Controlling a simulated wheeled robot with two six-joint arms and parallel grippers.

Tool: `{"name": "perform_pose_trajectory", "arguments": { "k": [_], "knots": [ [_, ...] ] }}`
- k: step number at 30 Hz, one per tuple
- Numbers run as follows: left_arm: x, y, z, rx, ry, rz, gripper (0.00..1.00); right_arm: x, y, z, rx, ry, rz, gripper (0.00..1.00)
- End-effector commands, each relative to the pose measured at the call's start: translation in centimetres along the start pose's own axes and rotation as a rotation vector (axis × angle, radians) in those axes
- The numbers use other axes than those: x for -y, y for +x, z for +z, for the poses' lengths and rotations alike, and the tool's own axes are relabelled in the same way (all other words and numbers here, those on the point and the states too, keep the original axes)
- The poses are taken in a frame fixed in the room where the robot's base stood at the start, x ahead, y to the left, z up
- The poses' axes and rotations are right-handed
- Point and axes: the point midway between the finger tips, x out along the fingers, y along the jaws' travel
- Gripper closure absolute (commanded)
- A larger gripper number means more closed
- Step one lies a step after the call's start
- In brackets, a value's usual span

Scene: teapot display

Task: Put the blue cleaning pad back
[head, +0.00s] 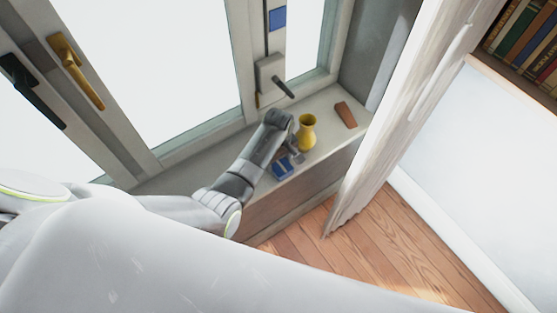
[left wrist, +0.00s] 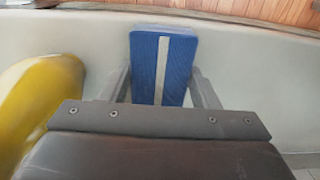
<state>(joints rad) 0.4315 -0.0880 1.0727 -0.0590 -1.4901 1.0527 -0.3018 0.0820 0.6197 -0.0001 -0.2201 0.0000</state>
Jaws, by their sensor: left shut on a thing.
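The blue cleaning pad (head: 283,167) is at the front edge of the window sill (head: 325,146), just left of a yellow vase. In the left wrist view the pad (left wrist: 148,62) is blue with a pale stripe down its middle. My left gripper (head: 293,158) reaches down over the sill, with a grey finger on each side of the pad (left wrist: 163,82), shut on it. I cannot tell whether the pad touches the sill. A second blue square (head: 278,18) is on the window frame, high up. My right gripper is not in view.
The yellow vase (head: 307,134) stands close beside my left gripper; it also shows in the left wrist view (left wrist: 38,105). A reddish-brown block (head: 345,115) lies farther right on the sill. A pale curtain (head: 385,110) hangs at the sill's right end. A window handle (head: 283,87) juts out above.

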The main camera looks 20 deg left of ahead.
Motion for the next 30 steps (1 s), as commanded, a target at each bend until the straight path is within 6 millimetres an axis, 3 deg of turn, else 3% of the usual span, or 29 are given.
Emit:
{"name": "perform_pose_trajectory", "arguments": {
  "k": [2, 3, 8, 20, 30],
  "knots": [
    [0.0, 0.3, 0.0, 0.000, 0.000, 0.000, 0.66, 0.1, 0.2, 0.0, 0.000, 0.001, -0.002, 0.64],
    [0.0, 0.3, 0.0, 0.000, 0.000, 0.000, 0.42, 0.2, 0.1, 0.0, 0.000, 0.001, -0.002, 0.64],
    [0.0, 0.2, 0.0, 0.000, 0.000, 0.000, 0.23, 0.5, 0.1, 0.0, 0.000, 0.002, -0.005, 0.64],
    [0.0, -0.5, 0.0, -0.001, 0.000, 0.001, 0.23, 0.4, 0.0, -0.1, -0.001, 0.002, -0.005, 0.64],
    [-0.1, -5.9, 0.0, -0.002, 0.000, 0.005, 0.23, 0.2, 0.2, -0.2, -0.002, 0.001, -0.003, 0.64]
  ]
}}
